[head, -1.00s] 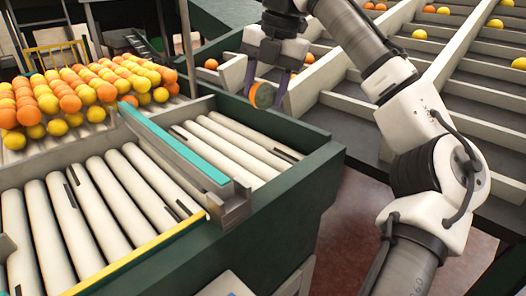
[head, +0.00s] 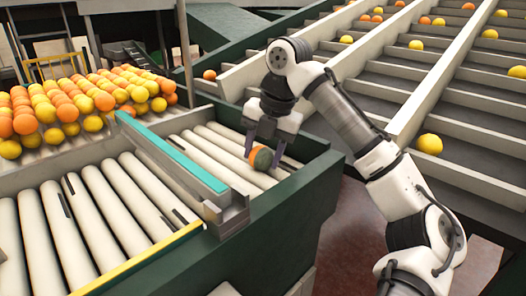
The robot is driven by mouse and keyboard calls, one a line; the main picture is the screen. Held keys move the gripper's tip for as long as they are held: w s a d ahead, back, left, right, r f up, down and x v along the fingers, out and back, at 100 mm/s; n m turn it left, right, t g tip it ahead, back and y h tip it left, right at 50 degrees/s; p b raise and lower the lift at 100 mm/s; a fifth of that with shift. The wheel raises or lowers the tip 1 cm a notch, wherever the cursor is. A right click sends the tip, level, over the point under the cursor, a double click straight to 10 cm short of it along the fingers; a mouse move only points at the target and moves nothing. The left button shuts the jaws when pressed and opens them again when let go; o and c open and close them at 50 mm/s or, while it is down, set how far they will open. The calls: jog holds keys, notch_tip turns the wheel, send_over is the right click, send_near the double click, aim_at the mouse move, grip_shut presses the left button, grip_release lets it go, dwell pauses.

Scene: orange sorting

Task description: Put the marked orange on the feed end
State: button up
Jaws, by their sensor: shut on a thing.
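The marked orange (head: 263,159) is orange with a dark green patch. My gripper (head: 263,153) points down and is shut on it, with one finger on each side. The orange is over the right-hand roller section (head: 215,148), near its right end and close to the dark green side wall. I cannot tell whether it touches the rollers. Nothing in the picture labels the feed end.
A teal-topped divider (head: 172,152) separates the right rollers from the wider left rollers (head: 62,222). Piled oranges and yellow fruit (head: 75,103) lie at the back left. Stepped grey lanes with scattered fruit (head: 430,85) rise at the right. The dark green frame wall (head: 290,190) edges the rollers.

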jog(key=o, duration=1)
jog(key=shift+f, duration=0.1)
jog(key=p+v, duration=0.1)
jog(key=v, duration=1.1)
jog(key=shift+d, duration=0.1)
